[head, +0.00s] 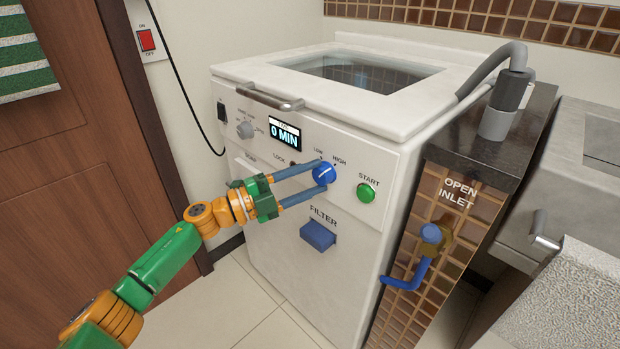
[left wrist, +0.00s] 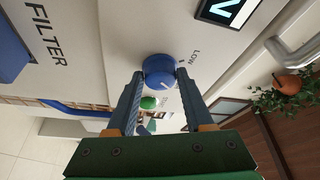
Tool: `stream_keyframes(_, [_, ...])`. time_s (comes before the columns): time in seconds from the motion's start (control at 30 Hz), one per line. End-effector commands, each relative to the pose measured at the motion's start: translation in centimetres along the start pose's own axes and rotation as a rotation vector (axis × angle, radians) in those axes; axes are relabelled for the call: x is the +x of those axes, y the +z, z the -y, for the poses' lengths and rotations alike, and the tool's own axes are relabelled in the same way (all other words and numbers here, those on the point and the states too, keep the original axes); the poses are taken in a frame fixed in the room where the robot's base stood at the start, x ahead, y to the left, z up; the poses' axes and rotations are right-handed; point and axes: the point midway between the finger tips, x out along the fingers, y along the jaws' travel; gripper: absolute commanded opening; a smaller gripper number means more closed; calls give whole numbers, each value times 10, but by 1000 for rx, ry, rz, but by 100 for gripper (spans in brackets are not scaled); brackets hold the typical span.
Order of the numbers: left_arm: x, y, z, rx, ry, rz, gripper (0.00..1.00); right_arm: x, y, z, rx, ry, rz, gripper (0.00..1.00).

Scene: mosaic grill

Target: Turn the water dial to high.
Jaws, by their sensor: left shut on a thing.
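The blue water dial (head: 325,173) is on the white front panel of the machine, just below the LOW and HIGH labels. My left gripper (head: 321,175) reaches it from the left, with one finger above and one below, shut on the dial. In the left wrist view the dial (left wrist: 159,67) sits between the two fingertips (left wrist: 160,75). A white mark shows on its face, but I cannot tell exactly which label it points to. My right gripper is not in view.
A green START button (head: 366,192) is right of the dial, and a blue FILTER handle (head: 318,236) is below. A display (head: 285,136) reads 0 MIN at upper left. A blue inlet valve lever (head: 406,279) sticks out at the right. A brown door (head: 75,130) stands at left.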

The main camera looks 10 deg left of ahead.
Motion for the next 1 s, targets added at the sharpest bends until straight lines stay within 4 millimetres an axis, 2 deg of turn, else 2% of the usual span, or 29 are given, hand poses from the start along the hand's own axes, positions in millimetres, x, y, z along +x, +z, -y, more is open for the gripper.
stream_keyframes(0.23, [0,0,0,2,1,0,0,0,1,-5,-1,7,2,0])
stream_keyframes(0.27, [0,0,0,2,1,0,55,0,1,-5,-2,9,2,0])
stream_keyframes(0.37, [0,0,0,1,1,0,82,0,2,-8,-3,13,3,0])
stream_keyframes(0.67, [-2,0,0,0,0,1,82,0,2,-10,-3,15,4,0])
stream_keyframes(1.0, [-64,1,-2,0,3,2,82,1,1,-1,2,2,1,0])
